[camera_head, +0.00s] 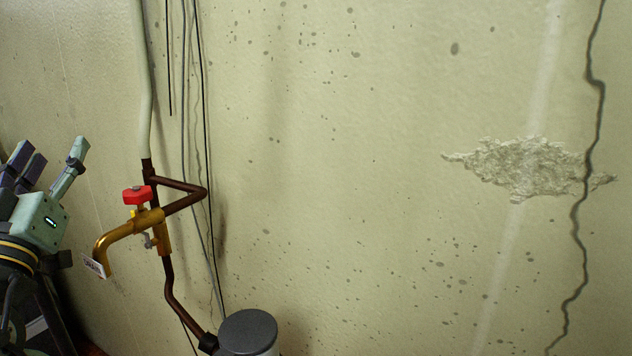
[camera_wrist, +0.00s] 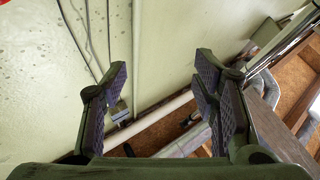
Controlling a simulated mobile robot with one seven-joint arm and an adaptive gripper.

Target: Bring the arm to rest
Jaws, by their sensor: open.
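My gripper (camera_head: 50,152) is at the left edge of the head view, in front of the wall, with its fingers pointing upward. In the wrist view, my gripper (camera_wrist: 161,78) has its two dark ridged finger pads spread wide apart. Nothing is held between them. Most of my arm is outside the head view.
A brass tap (camera_head: 137,225) with a red handle (camera_head: 137,195) stands on dark pipework right of my gripper. A grey-topped cylinder (camera_head: 248,331) is at the bottom. Wall pipes (camera_wrist: 138,60), a low horizontal pipe (camera_wrist: 150,123) and brown boarding (camera_wrist: 290,85) show in the wrist view.

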